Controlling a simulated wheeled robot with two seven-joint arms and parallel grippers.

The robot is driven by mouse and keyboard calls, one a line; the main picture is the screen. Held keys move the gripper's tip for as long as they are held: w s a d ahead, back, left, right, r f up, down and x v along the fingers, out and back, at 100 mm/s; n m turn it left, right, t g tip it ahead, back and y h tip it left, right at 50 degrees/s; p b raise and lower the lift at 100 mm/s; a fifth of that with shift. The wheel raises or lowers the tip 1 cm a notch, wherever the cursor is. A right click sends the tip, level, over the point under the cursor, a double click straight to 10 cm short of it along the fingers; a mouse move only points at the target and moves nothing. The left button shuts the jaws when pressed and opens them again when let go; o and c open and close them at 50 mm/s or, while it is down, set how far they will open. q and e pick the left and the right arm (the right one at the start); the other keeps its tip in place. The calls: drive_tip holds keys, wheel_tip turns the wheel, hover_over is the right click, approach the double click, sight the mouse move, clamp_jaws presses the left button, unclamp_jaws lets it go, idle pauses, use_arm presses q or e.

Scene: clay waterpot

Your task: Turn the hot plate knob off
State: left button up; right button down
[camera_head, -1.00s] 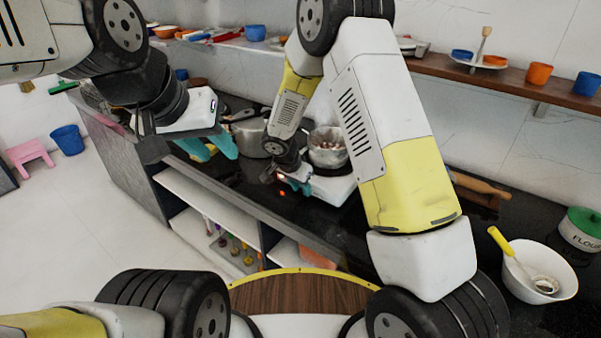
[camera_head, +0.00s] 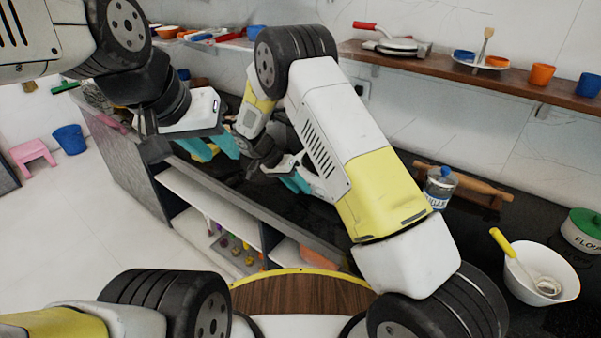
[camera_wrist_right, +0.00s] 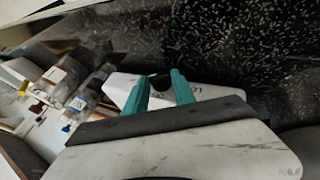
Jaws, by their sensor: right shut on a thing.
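The white hot plate (camera_wrist_right: 207,93) shows in the right wrist view, on the dark speckled counter. Its black knob (camera_wrist_right: 160,82) sits between the teal fingertips of my right gripper (camera_wrist_right: 161,84), which is shut on it. In the head view my right gripper (camera_head: 296,182) is over the counter. My right arm hides most of the hot plate and whatever stands on it there. My left gripper (camera_head: 212,148) is open and empty, above the counter's front edge, to the left of the right gripper.
A labelled jar (camera_head: 440,188) and a rolling pin (camera_head: 465,181) are right of my right arm. A white bowl (camera_head: 541,272) with a yellow-handled tool and a flour tin (camera_head: 583,230) stand further right. A shelf (camera_head: 450,77) with dishes runs along the wall.

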drive_tip(key=shift+w+a+f+g+h, duration=0.1)
drive_tip(key=shift+w+a+g+h, duration=0.15)
drive_tip(key=shift+h, duration=0.35)
drive_tip(key=shift+s, duration=0.1)
drive_tip(key=c, duration=1)
unclamp_jaws()
drive_tip(key=shift+c, duration=0.2)
drive_tip(key=v, duration=0.7)
drive_tip(key=shift+a+r, duration=0.2)
drive_tip(key=shift+a, duration=0.1)
